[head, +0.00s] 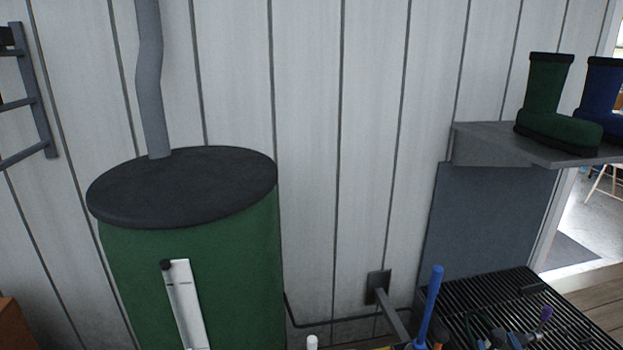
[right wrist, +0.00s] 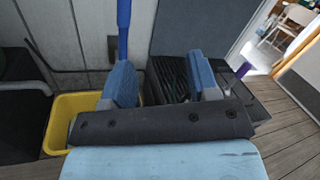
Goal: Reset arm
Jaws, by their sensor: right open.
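My right gripper (right wrist: 162,82) is open in the right wrist view, its two blue fingers standing well apart. Nothing is held between them. In the head view only a small part of it shows at the bottom right edge, low in front of the black ribbed rack (head: 465,293). A blue pole (head: 430,300) stands upright to the left of it; it also shows behind the left finger in the right wrist view (right wrist: 124,28). My left gripper is not in view.
A yellow bin (right wrist: 62,128) stands below the gripper's left side. A green tank (head: 240,265) with a black lid stands left. Green (head: 545,110) and blue (head: 601,88) boots stand on a grey shelf (head: 490,150). A doorway opens at the far right.

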